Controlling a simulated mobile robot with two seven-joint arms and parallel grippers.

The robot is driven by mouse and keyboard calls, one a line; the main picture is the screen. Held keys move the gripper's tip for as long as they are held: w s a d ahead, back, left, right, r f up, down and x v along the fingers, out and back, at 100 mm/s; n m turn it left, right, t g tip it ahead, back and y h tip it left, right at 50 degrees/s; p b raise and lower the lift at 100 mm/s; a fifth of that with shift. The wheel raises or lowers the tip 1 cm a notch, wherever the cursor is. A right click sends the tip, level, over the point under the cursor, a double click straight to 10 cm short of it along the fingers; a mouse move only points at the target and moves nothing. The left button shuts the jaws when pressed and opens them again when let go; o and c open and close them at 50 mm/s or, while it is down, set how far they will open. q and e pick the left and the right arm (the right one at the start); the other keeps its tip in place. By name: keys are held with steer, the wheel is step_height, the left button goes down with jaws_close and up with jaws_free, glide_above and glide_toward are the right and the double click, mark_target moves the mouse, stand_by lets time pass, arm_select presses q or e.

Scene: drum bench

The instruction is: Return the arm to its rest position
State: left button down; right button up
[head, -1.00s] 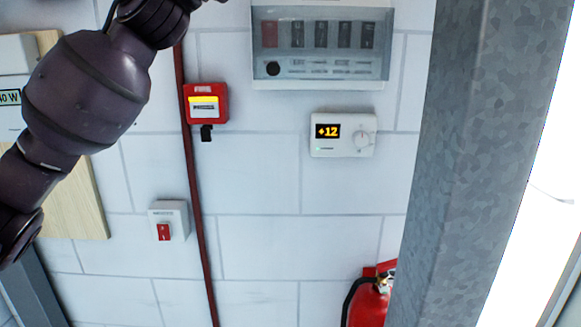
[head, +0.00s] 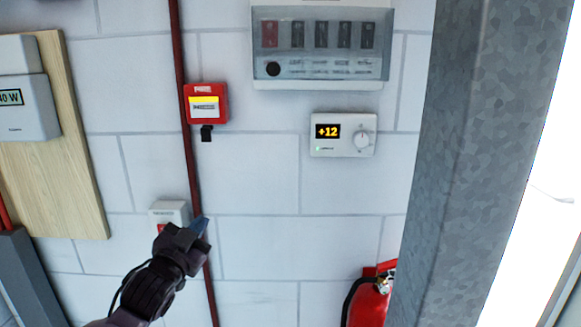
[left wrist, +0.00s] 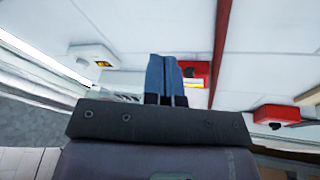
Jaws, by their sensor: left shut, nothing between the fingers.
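My left gripper (head: 200,227) is in the lower left of the head view, in front of the wall, its dark arm coming up from the bottom edge. Its blue fingers are shut with nothing between them; they also show together in the left wrist view (left wrist: 160,78). The gripper overlaps the lower part of a white switch box (head: 168,210) with a red rocker, mostly hidden. I cannot tell whether it touches the box. My right gripper is not in view.
A red call point (head: 206,104), a white thermostat (head: 342,135) reading +12 and a breaker panel (head: 320,45) are on the wall. A red pipe (head: 183,130) runs down it. A metal post (head: 455,150) and fire extinguisher (head: 368,300) stand right.

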arm_select(q)
steer(key=s+a+f+n+g+y, duration=0.25)
steer(key=s+f, duration=0.25)
steer(key=f, duration=0.5)
steer(key=s+a+f+n+g+y, duration=0.1)
steer(key=s+a+f+n, duration=0.15)
steer(key=s+f, duration=0.5)
steer(key=s+a+f+n+g+y, duration=0.1)
steer(key=s+a+f+g, duration=0.1)
steer(key=s+f, duration=0.7)
steer(key=s+a+f+n+g+y, duration=0.1)
steer(key=s+f+n+g, duration=0.1)
steer(key=s+f, duration=0.7)
steer(key=shift+a+y, duration=0.35)
steer(key=shift+a, duration=0.05)
steer(key=shift+w, duration=0.1)
